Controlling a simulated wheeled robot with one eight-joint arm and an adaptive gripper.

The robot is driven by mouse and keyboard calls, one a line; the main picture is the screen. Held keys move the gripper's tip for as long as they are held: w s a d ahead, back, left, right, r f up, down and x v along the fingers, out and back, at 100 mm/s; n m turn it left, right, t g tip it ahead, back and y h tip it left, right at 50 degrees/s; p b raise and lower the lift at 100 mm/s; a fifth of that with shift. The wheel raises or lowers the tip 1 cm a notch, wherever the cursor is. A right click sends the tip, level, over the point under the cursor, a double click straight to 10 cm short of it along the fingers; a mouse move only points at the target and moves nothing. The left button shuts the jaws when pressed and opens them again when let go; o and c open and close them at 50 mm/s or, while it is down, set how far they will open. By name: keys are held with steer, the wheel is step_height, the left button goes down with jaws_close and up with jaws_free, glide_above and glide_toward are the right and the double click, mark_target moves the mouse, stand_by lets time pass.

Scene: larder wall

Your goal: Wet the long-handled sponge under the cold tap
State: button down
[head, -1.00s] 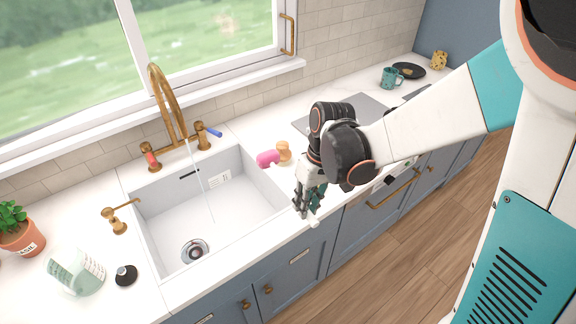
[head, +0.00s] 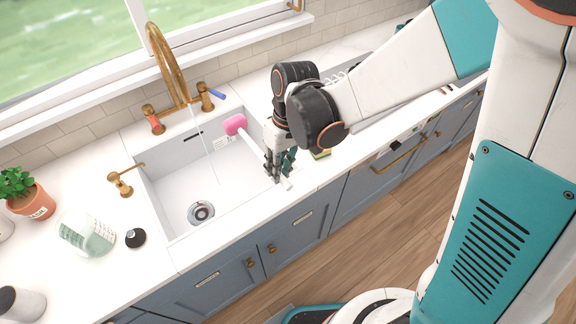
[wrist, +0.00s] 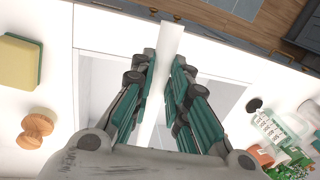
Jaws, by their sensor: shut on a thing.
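The long-handled sponge has a pink head (head: 235,124) and a white handle, which also shows between the fingers in the wrist view (wrist: 172,40). My gripper (head: 279,178) is shut on the handle above the sink's right front edge. The pink head is over the right back part of the white sink (head: 170,205), to the right of the water stream (head: 206,150) and apart from it. The brass tap (head: 158,50) has a blue-marked cold lever (head: 216,94) on the right and a red-marked lever (head: 152,117) on the left. The head is hidden in the wrist view.
A yellow-green sponge block (wrist: 20,62) and a wooden-topped piece (wrist: 36,128) lie on the counter beside the sink. A soap dispenser (head: 124,183), a black knob-like item (head: 135,238), a clear measuring jug (head: 85,235) and a potted plant (head: 28,197) stand at left.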

steer(key=w+a+f+b, duration=0.1)
steer(key=a, duration=0.7)
steer(key=shift+a+f, duration=0.2)
steer(key=shift+f, duration=0.15)
stand_by(0.5)
steer(key=shift+s+d+b, duration=0.15)
steer(key=shift+d+b, duration=0.05)
steer(key=shift+d, duration=1.1)
steer(key=shift+s+d+b, duration=0.2)
steer(key=shift+d, duration=1.15)
steer(key=shift+s+d+b, duration=0.15)
steer(key=shift+d+b, duration=0.05)
steer(key=shift+d, duration=1.1)
steer(key=d+r+p, duration=0.2)
steer(key=d+r, duration=0.2)
steer(key=d, duration=0.1)
steer(key=shift+s+p, duration=0.3)
steer(key=shift+s, duration=0.1)
